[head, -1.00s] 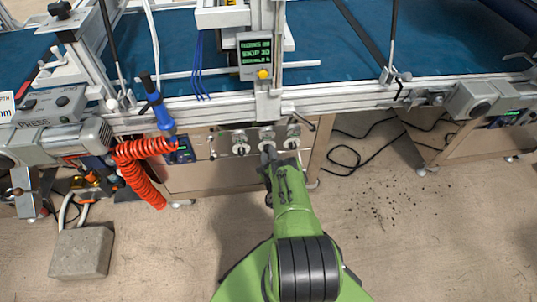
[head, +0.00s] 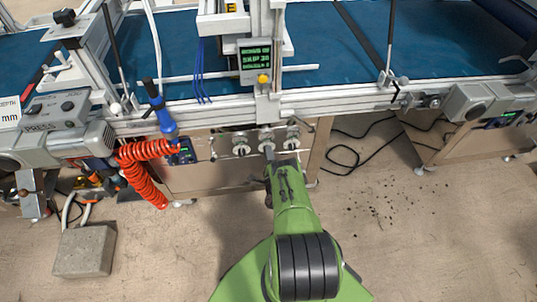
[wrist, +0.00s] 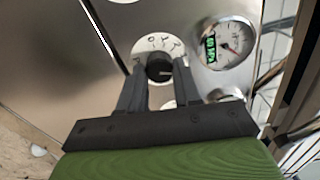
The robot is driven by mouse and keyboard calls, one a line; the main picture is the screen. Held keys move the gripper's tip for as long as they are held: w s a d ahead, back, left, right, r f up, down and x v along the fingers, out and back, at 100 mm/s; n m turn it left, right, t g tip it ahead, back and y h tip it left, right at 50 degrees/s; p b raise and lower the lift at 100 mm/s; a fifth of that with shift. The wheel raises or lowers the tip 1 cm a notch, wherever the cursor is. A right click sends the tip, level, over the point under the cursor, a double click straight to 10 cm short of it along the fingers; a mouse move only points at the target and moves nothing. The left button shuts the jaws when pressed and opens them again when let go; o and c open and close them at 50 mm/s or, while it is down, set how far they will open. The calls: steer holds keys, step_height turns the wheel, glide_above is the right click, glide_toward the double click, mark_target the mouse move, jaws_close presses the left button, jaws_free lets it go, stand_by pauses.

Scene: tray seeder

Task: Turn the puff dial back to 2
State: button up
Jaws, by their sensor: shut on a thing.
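In the wrist view a dark round knob (wrist: 159,68) sits on a pale round dial plate with dark marks around its upper rim. My gripper (wrist: 160,74) has a finger on each side of the knob and is shut on it. The marks are too blurred to read surely, and I cannot tell which one the knob points to. In the head view my gripper (head: 268,153) is at the middle of three dials on the steel panel below the conveyor, partly hiding it. No label naming this dial is readable.
A gauge with a green display (wrist: 223,44) is close to the right of the dial. Other dials flank it, left (head: 240,146) and right (head: 292,139). A metal rail (head: 330,100) runs above. A red coiled hose (head: 140,172) hangs at left. The floor in front is open.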

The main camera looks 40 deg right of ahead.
steer(key=shift+a+n, duration=0.1)
steer(key=shift+n, duration=4.8)
steer(key=o, duration=1)
steer(key=shift+o, duration=0.2)
